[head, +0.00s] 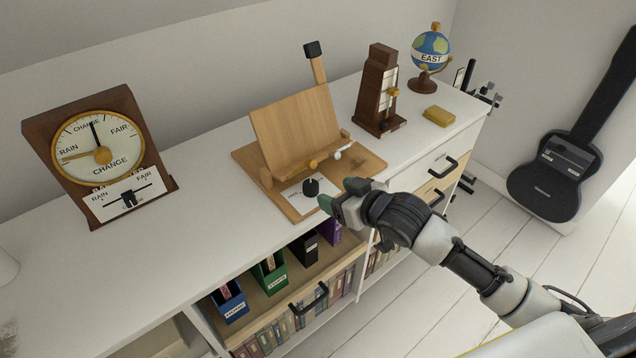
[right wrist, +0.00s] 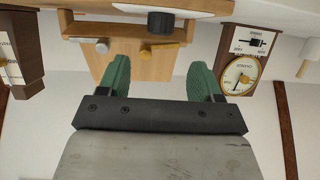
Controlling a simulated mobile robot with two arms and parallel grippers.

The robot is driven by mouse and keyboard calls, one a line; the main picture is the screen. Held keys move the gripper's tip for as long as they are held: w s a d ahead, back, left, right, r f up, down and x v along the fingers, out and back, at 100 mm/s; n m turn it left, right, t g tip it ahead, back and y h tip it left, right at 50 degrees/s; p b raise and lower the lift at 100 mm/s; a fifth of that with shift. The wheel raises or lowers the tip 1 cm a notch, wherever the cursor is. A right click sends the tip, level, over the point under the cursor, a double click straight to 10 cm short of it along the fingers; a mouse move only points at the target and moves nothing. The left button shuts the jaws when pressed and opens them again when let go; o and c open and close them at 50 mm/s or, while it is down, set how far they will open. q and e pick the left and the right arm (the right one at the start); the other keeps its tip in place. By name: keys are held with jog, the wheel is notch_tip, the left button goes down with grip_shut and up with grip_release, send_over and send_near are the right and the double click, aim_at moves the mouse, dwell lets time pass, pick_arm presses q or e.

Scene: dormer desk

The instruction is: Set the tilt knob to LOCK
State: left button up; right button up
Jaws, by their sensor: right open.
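A wooden tilting stand (head: 297,125) stands on the white cabinet top, its board leaning back. At its front is a white label plate (head: 293,201) with a black tilt knob (head: 311,187). The plate's lettering and the knob's setting are too small to read. My right gripper (head: 341,195) is just right of the knob, its green fingers open and apart from it. In the right wrist view the knob (right wrist: 161,22) shows beyond and between the two open fingers (right wrist: 161,64), with nothing held. My left gripper is not in view.
A wooden barometer (head: 102,156) stands to the left. A metronome (head: 379,92), yellow block (head: 439,116) and globe (head: 430,50) stand to the right. Colored file boxes (head: 270,277) sit in the shelf below the front edge. The top between barometer and stand is clear.

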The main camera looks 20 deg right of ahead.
aim_at(311, 184)
jog(key=x, duration=0.8)
jog(key=shift+w+a+f, duration=0.2)
jog(key=shift+w+f, duration=0.15)
jog(key=shift+w, duration=0.15)
jog(key=shift+c, duration=0.4)
